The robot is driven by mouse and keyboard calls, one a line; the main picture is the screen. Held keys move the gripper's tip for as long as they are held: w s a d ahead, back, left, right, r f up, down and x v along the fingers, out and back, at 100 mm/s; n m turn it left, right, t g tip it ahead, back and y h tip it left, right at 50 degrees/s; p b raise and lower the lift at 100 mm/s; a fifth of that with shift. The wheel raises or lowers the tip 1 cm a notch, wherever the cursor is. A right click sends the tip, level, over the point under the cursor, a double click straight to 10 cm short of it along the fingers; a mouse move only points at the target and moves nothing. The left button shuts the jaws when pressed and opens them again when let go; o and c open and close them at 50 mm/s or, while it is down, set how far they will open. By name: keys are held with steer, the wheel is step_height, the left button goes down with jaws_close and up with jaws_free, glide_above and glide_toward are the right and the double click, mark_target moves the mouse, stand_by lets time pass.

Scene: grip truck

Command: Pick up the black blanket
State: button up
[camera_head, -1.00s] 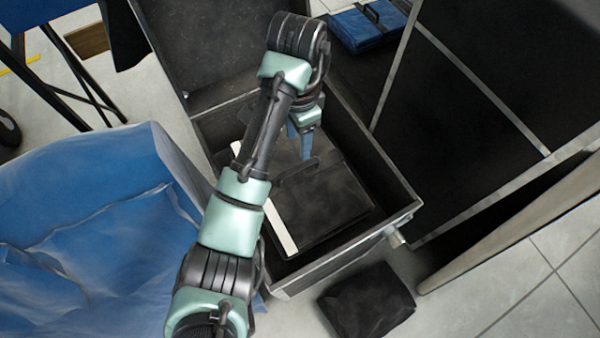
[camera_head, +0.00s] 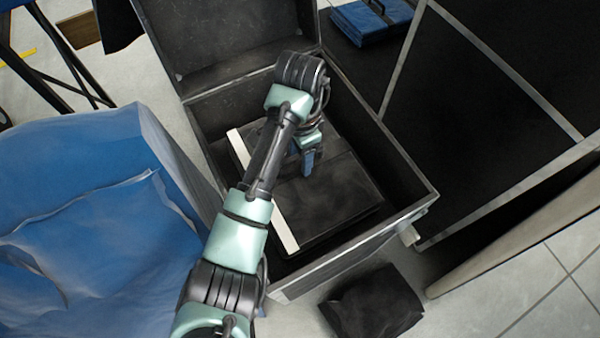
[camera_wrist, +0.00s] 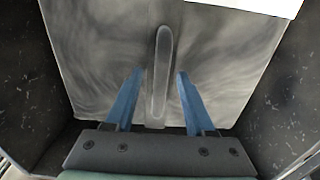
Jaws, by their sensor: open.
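The black blanket (camera_head: 335,200) lies flat and folded inside an open black case, with a pale strip (camera_head: 285,228) along its left side. In the wrist view the blanket (camera_wrist: 225,60) looks grey and fills the middle, with a raised handle (camera_wrist: 160,75) standing up from it. My gripper (camera_head: 307,165) is inside the case above the blanket. Its blue fingers (camera_wrist: 160,76) are open, one on each side of the handle, with visible gaps. In the head view the handle is hidden behind my gripper.
The case's walls (camera_head: 352,250) surround the blanket, and its lid (camera_head: 225,45) stands open at the back. A dark bundle (camera_head: 372,303) lies on the floor in front. A blue sheet-covered shape (camera_head: 80,220) stands left. A blue folded item (camera_head: 372,22) is at the back.

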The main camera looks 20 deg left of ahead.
jaws_close()
stand_by(1.4)
